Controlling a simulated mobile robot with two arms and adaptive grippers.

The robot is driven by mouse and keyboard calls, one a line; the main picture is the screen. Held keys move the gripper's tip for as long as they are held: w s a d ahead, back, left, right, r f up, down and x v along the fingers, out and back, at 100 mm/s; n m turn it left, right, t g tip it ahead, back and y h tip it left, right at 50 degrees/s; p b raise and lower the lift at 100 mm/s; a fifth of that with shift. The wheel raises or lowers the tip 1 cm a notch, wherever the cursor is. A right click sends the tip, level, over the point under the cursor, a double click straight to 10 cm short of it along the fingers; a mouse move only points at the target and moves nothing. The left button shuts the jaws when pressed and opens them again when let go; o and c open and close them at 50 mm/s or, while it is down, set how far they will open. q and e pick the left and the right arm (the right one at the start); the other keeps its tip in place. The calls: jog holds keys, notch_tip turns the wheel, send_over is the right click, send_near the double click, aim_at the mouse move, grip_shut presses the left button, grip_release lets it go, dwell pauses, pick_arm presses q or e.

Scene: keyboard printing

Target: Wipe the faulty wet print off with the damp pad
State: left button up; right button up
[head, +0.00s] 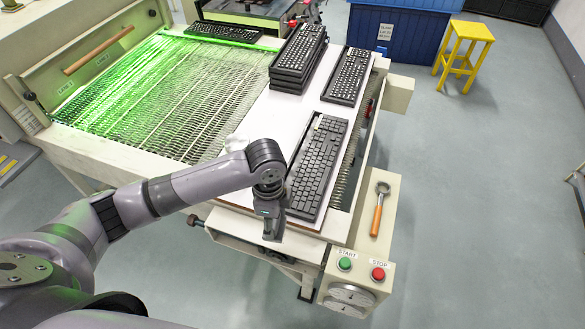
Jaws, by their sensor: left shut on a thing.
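My left gripper (271,228) points down at the front edge of the white board, just left of the nearest keyboard (318,160). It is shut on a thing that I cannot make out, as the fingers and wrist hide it. The nearest keyboard lies flat, its keys dark with pale marks; a faulty or wet print is too small to tell. A damp pad cannot be picked out for certain. My right gripper is out of view.
Stacked keyboards (297,55) and another keyboard (347,76) lie farther back on the white board (262,128). A green-lit mesh belt (150,95) is at left. A wooden-handled tool (378,210) lies on the side ledge above the green START (345,264) and red STOP (378,274) buttons.

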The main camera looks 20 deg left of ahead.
pick_arm(q)
jog(key=w+d+r+m+p, duration=0.1)
jog(key=w+r+m+p, duration=0.25)
jog(key=m, duration=0.55)
jog(key=w+d+r+m+p, duration=0.1)
jog(key=w+r+m+p, duration=0.1)
jog(key=w+m, duration=0.5)
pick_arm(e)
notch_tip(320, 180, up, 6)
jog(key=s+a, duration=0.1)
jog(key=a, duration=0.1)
pick_arm(q)
jog(key=f+m+b, duration=0.2)
jog(key=s+f+m+b, duration=0.1)
jog(key=f+m+b, duration=0.1)
jog(key=b, duration=0.1)
jog(key=shift+a+f, duration=0.1)
jog(key=shift+f, duration=0.05)
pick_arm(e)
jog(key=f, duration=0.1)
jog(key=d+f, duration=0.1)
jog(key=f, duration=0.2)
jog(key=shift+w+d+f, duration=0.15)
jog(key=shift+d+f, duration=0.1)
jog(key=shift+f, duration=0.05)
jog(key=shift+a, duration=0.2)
